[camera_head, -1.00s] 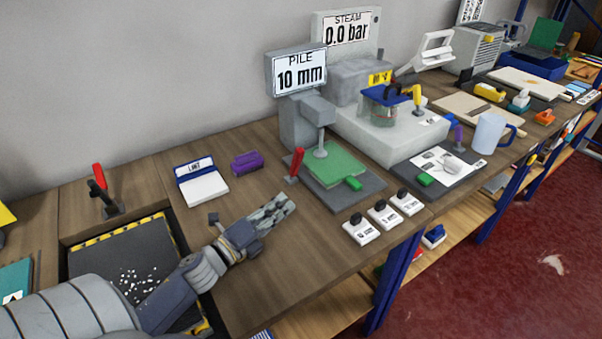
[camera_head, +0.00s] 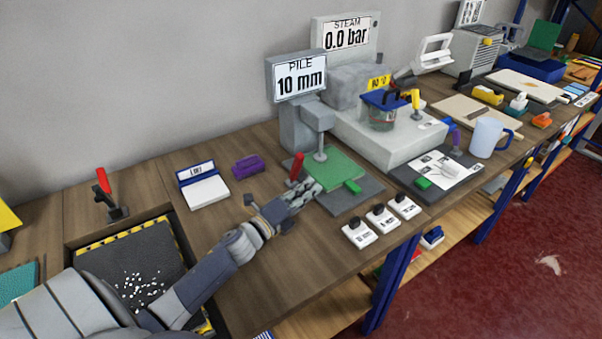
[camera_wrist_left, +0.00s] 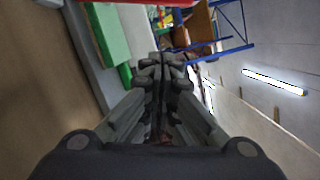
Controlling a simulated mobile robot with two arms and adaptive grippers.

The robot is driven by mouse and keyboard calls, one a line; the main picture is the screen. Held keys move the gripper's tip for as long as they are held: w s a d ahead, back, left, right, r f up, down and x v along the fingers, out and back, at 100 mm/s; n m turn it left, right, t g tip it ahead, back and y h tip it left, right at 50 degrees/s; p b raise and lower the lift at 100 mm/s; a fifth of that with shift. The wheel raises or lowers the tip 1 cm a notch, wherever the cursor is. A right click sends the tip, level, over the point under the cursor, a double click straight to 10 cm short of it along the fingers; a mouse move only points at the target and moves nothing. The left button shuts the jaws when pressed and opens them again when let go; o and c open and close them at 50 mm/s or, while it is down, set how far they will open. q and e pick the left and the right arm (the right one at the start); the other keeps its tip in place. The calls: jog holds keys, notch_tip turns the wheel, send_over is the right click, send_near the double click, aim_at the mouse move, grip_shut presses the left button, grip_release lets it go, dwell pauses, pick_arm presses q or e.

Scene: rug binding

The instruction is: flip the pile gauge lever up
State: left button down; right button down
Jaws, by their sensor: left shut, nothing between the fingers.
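The pile gauge (camera_head: 297,85) stands at the back of the table, its display reading 10 mm. Its foot rests on a green pad (camera_head: 335,167) on a dark grey base plate (camera_head: 353,203). The red lever (camera_head: 297,168) rises at the left edge of that plate. My left gripper (camera_head: 316,187) is shut and empty, its fingertips just in front of the lever's lower part; I cannot tell if they touch it. In the left wrist view the closed fingers (camera_wrist_left: 160,68) point past the green pad (camera_wrist_left: 110,32). The lever is not clearly visible there. My right gripper is not in view.
A purple block (camera_head: 248,167) and a white labelled box (camera_head: 205,189) lie left of the gauge. Several white switch blocks (camera_head: 381,217) line the front edge. Another red lever (camera_head: 104,182) stands at the far left. The steam unit (camera_head: 392,137) is to the right.

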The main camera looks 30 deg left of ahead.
aim_at(297, 167)
pick_arm(q)
jog(key=shift+w+a+r+p, duration=0.2)
jog(key=shift+w+a, duration=0.05)
jog(key=shift+a, duration=0.35)
jog(key=shift+w+a+r+p, duration=0.25)
jog(key=shift+w+a, duration=0.05)
jog(key=shift+a, duration=0.25)
jog(key=shift+w+a+r+p, duration=0.2)
jog(key=shift+w+a, duration=0.05)
jog(key=shift+a, duration=0.35)
jog(key=shift+r, duration=0.1)
jog(key=shift+w+a+r+n+g+p, duration=0.2)
jog(key=shift+a+r+n+p, duration=0.3)
jog(key=shift+p, duration=0.25)
jog(key=shift+w+a+r+n+g+p, duration=0.1)
jog(key=shift+w+a+r+n+p, duration=0.1)
jog(key=shift+a+r+n+p, duration=0.35)
jog(key=w+a+n+g+p, duration=0.1)
jog(key=w+a+n+p, duration=0.1)
jog(key=a+n, duration=0.3)
jog(key=shift+w+a+r+p, duration=0.4)
jog(key=shift+a+p, duration=0.1)
jog(key=shift+a, duration=0.1)
jog(key=shift+r, duration=0.1)
